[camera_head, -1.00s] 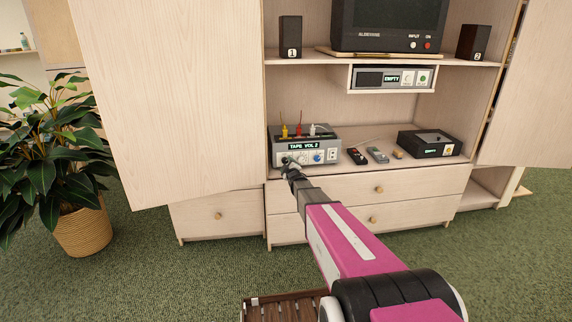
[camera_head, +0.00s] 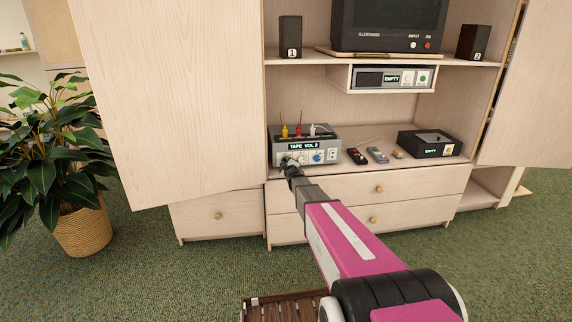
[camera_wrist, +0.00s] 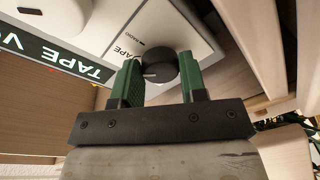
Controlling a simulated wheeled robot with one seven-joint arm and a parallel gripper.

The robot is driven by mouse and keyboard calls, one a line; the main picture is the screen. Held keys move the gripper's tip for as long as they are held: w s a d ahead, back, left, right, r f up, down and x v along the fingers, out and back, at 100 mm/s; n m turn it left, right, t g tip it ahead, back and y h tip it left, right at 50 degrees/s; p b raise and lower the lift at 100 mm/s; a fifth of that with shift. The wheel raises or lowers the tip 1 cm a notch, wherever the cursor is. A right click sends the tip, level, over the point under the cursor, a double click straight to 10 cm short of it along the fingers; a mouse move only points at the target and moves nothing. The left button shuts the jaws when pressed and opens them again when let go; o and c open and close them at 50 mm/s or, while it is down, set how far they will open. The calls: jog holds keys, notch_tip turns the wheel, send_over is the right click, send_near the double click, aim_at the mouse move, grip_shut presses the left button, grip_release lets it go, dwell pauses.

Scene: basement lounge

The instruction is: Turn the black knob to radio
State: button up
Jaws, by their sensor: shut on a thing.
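The grey device (camera_head: 325,151) stands on the left of the cabinet shelf, its lit display reading TAPE VOL 2. The black knob (camera_wrist: 158,68) is at its front panel. The printed labels TAPE and RADIO show beside it in the wrist view. My gripper (camera_wrist: 160,77) has its green fingers on either side of the knob, shut on it. In the head view my gripper (camera_head: 287,163) is at the lower left of the device's front and covers the knob there. The knob's exact pointing direction is hard to read.
Red, yellow and white plugs stick up from the device's top. A unit (camera_head: 393,78) under the upper shelf also reads EMPTY. An open cabinet door (camera_head: 165,100) stands at left.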

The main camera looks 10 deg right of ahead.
jog(key=m, duration=0.4)
jog(key=shift+f+m, duration=0.1)
jog(key=shift+m, duration=0.3)
jog(key=shift+m+t, duration=0.4)
jog(key=shift+m, duration=1.6)
jog(key=o, duration=0.9)
